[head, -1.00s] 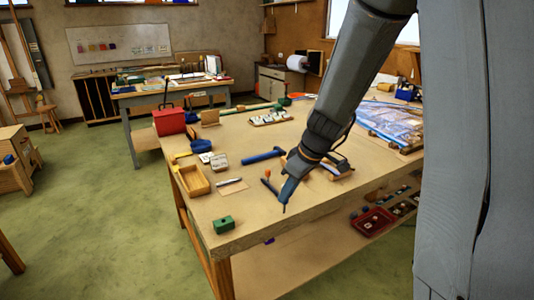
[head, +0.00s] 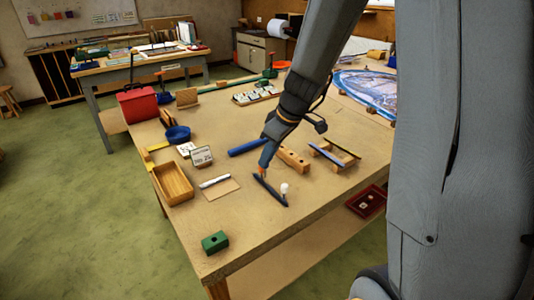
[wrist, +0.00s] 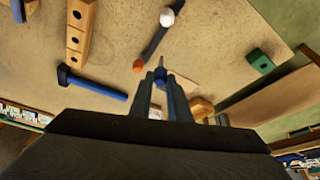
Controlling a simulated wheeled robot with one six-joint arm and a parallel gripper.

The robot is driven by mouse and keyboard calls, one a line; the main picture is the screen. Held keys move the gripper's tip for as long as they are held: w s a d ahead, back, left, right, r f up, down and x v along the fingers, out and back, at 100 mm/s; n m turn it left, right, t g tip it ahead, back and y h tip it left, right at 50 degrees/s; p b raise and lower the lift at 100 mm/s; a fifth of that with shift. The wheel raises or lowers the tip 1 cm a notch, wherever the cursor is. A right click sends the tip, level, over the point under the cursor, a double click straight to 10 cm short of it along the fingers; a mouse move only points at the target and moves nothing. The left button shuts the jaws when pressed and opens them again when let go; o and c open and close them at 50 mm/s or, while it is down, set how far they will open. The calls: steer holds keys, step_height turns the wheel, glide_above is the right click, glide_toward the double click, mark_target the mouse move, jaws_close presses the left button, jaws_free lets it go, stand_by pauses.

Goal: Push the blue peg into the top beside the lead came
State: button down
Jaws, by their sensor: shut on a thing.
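My gripper (wrist: 161,88) is shut on the blue peg (wrist: 161,76), whose thin metal tip points out past the fingers in the wrist view. In the head view my gripper (head: 265,162) hangs low over the bench top (head: 235,220), by the orange peg; the blue peg cannot be made out there. The dark lead came (head: 268,190) lies as a narrow strip on the top; it also shows in the wrist view (wrist: 156,42). An orange-headed peg (wrist: 138,66) stands beside its near end and a white-headed peg (wrist: 167,18) beside its other end. The blue peg appears clear of the came.
A wooden block with holes (head: 294,158) and a blue-handled tool (head: 249,147) lie close to my gripper. A small wooden stand (head: 335,154) is to the right. A green block (head: 215,242) sits near the front corner; a wooden tray (head: 173,182) is at left. Bare top lies between.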

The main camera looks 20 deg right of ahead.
steer(key=shift+b, duration=0.35)
step_height(320, 180, down, 5)
steer(key=b, duration=0.6)
steer(key=shift+f, duration=0.35)
steer(key=shift+s+f+b, duration=0.1)
steer(key=shift+f+b, duration=0.6)
steer(key=shift+b, duration=0.6)
stand_by(0.7)
steer(key=c, duration=1.6)
jaws_free()
